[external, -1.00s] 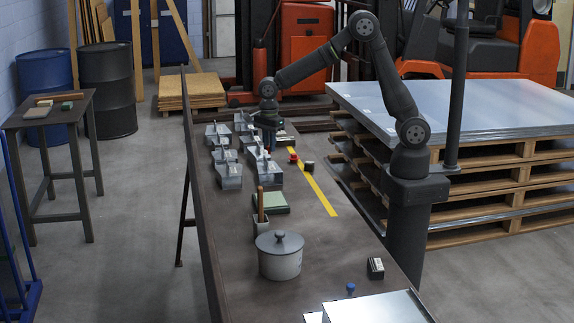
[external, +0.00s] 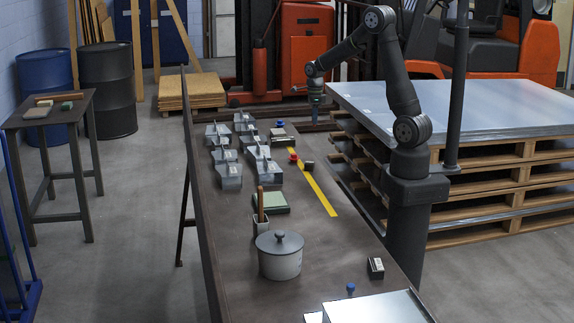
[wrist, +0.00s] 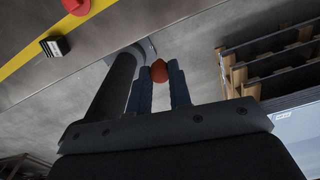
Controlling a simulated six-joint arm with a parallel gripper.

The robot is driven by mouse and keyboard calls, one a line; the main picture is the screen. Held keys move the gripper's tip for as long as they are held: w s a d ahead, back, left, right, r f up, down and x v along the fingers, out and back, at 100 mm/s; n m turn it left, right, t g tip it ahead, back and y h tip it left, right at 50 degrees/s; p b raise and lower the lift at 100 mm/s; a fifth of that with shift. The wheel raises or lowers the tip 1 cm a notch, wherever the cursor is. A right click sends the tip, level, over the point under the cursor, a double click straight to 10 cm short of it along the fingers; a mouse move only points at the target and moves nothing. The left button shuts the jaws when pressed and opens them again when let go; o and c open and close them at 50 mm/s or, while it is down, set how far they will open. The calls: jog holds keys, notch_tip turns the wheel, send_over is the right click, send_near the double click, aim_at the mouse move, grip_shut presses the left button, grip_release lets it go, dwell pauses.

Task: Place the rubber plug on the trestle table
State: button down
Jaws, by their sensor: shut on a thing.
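My gripper (external: 317,101) is raised past the far right side of the long dark table (external: 235,235). In the wrist view its blue fingers (wrist: 159,76) are shut on a rounded reddish-brown thing (wrist: 159,71), which looks like the rubber plug; the fingers hide its sides. In the external view the held thing is too small to make out. The long table shows a slanted leg at its left and looks like the trestle table. A smaller four-legged side table (external: 22,121) stands at the left, far from my gripper.
Several metal pieces (external: 228,176) stand on the long table. A red knob (external: 293,158) and small dark block (external: 307,165) sit by the yellow stripe (external: 318,190). A lidded pot (external: 279,262) is nearer. Stacked pallets (external: 470,187) stand right of the table.

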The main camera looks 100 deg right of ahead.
jog(key=s+d+m, duration=0.1)
jog(key=s+d, duration=0.1)
jog(key=s, duration=0.2)
jog(key=w+f, duration=0.2)
jog(key=w, duration=0.1)
jog(key=w+a+f, duration=0.1)
jog(key=w+f, duration=0.1)
jog(key=w, duration=0.2)
jog(key=w+a+f, duration=0.1)
jog(key=w+f, duration=0.2)
jog(key=w, duration=0.1)
jog(key=shift+w, duration=0.2)
jog(key=shift+f, duration=2)
jog(key=shift+f, duration=0.15)
jog(key=c, duration=1.3)
grip_release()
notch_tip(320, 180, up, 12)
jog(key=shift+r, duration=0.2)
jog(key=shift+f, duration=0.15)
